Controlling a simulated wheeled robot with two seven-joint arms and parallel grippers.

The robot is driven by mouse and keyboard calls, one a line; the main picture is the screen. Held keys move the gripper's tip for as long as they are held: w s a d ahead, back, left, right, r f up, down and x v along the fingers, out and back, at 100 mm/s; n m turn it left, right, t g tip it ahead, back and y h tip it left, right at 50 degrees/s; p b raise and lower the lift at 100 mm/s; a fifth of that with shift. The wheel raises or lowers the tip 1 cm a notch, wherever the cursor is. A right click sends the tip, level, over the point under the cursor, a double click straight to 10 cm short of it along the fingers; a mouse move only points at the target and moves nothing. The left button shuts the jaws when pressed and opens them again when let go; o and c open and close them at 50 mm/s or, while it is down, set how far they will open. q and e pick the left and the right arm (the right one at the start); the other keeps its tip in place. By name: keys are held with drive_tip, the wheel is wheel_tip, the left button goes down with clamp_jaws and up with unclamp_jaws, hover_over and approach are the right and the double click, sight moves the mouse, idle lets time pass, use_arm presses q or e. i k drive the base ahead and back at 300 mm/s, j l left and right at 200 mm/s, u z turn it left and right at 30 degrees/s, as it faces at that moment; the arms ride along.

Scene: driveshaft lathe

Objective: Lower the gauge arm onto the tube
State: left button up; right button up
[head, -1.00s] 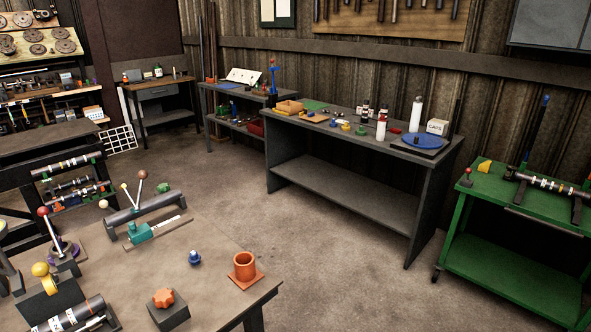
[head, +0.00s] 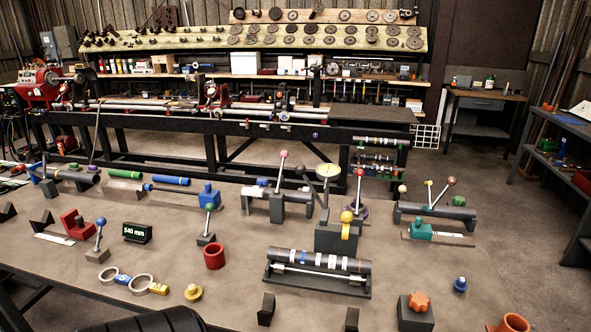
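The tube (head: 343,271), dark with white bands, lies across a black cradle (head: 315,286) on the near table in the head view. Behind it stands a dark block (head: 336,238) with a yellow ball (head: 347,216) and a yellow curved piece. Above this block is a round pale dial (head: 327,171), apparently on the gauge arm. The dial is raised, clear of the tube. The exact line of the arm is hard to make out against the dark background. Neither of my grippers can be made out in the head view.
An orange star knob on a block (head: 416,313) is at front right. Two small dark blocks (head: 266,310) stand in front of the cradle. A lathe bench runs behind.

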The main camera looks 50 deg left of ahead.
sight(300, 169)
drive_tip(key=u, duration=1.5)
drive_tip(key=j+z, duration=0.4)
drive_tip(key=k+j+z, duration=0.2)
drive_tip(key=z, duration=0.15)
drive_tip(key=k+j+z, duration=0.15)
drive_tip(key=j+z, duration=0.25)
